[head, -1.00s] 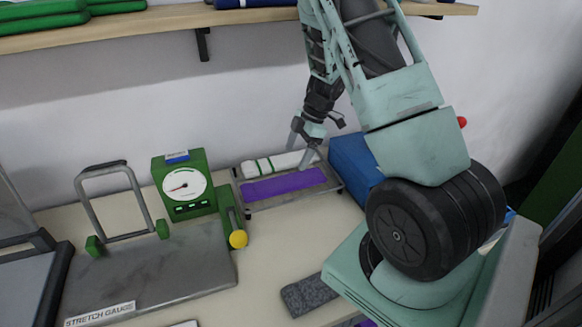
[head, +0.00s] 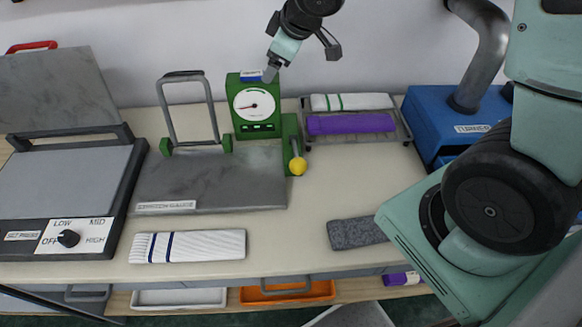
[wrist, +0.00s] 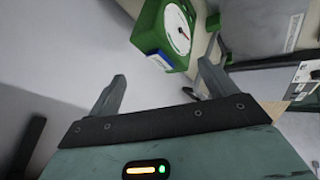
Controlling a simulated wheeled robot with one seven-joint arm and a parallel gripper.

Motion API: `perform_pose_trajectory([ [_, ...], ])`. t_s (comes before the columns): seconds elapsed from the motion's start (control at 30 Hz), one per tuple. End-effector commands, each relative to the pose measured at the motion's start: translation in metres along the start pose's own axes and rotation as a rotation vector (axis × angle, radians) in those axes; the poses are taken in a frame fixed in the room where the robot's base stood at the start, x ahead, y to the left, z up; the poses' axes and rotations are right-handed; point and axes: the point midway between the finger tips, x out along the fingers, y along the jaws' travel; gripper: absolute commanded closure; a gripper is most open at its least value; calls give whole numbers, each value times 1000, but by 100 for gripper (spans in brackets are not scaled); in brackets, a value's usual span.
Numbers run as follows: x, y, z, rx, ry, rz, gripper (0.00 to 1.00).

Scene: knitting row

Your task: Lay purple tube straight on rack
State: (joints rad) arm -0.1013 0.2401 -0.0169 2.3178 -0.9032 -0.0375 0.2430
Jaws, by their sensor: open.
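The purple tube (head: 350,124) lies flat on the rack (head: 407,137) at the back of the table in the head view. It lies lengthwise, roughly parallel to the white tube with green stripes (head: 350,101) behind it. My gripper (head: 303,62) is raised above and to the left of the rack, near the top of the green gauge. Its fingers are apart with nothing between them. In the wrist view my gripper (wrist: 163,85) also shows open and empty, and the rack and purple tube are out of that view.
The green dial gauge (head: 257,103) with its grey plate stands left of the rack. A blue turner (head: 435,118) is on its right. A hot press (head: 62,190) is at far left. A white blue-striped tube (head: 195,246) and grey tube (head: 356,233) lie in front. The middle table is clear.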

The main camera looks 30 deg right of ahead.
Motion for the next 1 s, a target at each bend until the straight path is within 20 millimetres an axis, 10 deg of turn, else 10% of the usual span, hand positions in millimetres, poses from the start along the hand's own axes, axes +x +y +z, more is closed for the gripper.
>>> perform_pose_trajectory([
  [0.2,-72,-138,9,85,-199,-139,16],
  [0.4,-135,-234,52,92,-390,-301,16],
  [0.6,-162,-268,74,88,-470,-374,16],
  [1.0,-154,-273,79,92,-474,-376,16],
])
